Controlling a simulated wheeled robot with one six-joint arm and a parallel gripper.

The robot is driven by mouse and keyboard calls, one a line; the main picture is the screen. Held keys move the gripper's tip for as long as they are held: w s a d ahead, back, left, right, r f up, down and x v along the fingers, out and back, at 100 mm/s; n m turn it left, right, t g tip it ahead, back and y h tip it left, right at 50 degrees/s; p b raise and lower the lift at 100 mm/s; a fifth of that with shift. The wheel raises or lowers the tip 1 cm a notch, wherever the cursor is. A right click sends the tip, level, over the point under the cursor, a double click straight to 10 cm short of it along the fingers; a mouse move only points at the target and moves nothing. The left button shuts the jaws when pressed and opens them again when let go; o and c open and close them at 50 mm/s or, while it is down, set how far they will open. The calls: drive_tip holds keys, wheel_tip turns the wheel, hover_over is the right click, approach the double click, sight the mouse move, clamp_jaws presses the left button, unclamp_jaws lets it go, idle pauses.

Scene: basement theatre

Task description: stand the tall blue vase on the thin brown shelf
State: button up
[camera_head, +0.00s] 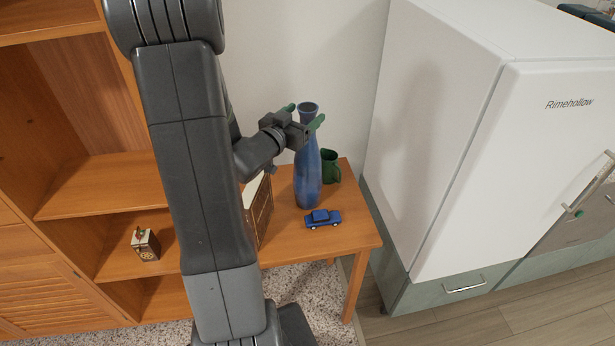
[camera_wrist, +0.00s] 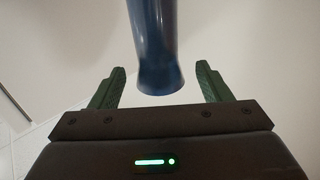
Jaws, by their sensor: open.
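The tall blue vase (camera_head: 308,172) stands upright on a small wooden table (camera_head: 352,232). My gripper (camera_head: 304,113) is at the height of the vase's neck, with its green-tipped fingers apart. In the wrist view the vase (camera_wrist: 154,45) shows between and beyond the open fingers of the gripper (camera_wrist: 161,88), with a gap on each side. I cannot tell whether a finger touches it. An orange-brown shelf unit (camera_head: 100,185) stands at the left; I cannot tell whether one of its boards is the thin brown shelf.
A blue toy car (camera_head: 323,218) and a dark green mug (camera_head: 329,166) stand close to the vase. A brown box-like object (camera_head: 259,210) is left of it, partly behind my arm. A small box (camera_head: 145,244) sits in the shelf unit. A white fridge (camera_head: 450,130) stands at the right.

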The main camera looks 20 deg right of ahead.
sight(313, 105)
drive_tip(key=p+x, duration=0.1)
drive_tip(key=x, duration=0.3)
drive_tip(key=shift+d+r, duration=0.2)
clamp_jaws()
drive_tip(key=shift+w+r, duration=0.1)
